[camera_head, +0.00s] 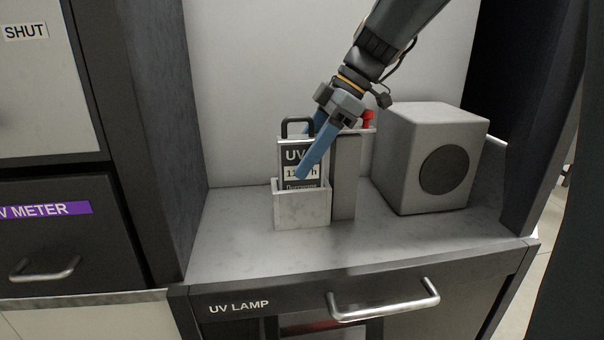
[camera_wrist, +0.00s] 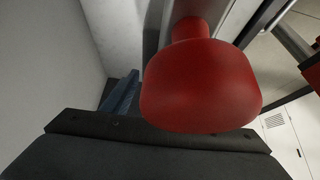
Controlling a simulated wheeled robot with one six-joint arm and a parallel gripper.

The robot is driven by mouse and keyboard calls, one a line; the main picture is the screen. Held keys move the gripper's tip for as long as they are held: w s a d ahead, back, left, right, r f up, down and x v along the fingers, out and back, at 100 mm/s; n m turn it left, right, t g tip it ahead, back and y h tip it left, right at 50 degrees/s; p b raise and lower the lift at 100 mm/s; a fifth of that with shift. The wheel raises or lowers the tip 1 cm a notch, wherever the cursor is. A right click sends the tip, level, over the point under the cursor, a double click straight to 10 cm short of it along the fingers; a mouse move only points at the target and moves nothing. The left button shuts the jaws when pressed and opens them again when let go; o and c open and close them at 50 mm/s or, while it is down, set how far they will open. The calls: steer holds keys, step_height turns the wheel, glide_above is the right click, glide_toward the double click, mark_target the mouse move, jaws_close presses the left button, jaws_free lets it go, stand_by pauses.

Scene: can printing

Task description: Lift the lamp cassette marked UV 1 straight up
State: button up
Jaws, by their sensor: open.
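The lamp cassette (camera_head: 289,165) stands upright in a pale open-topped holder (camera_head: 300,211) on the counter, in the head view. It has a black loop handle on top and a dark label reading "UV"; the number after it is hidden by my front finger. My gripper (camera_head: 313,148) is open around the cassette's upper part, one blue finger slanting across its front face and the other partly hidden behind it. Contact cannot be told. In the wrist view a blue finger (camera_wrist: 125,93) shows, but the cassette is not visible.
A red knob (camera_head: 368,119) stands close right of my gripper and fills much of the wrist view (camera_wrist: 200,80). A grey upright block (camera_head: 344,178) adjoins the holder. A grey box with a dark round face (camera_head: 405,142) stands right. The counter's front (camera_head: 245,262) is clear.

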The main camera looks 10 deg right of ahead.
steer(key=shift+x, duration=0.8)
steer(key=shift+c, duration=0.4)
jaws_close()
steer(key=shift+r, duration=0.1)
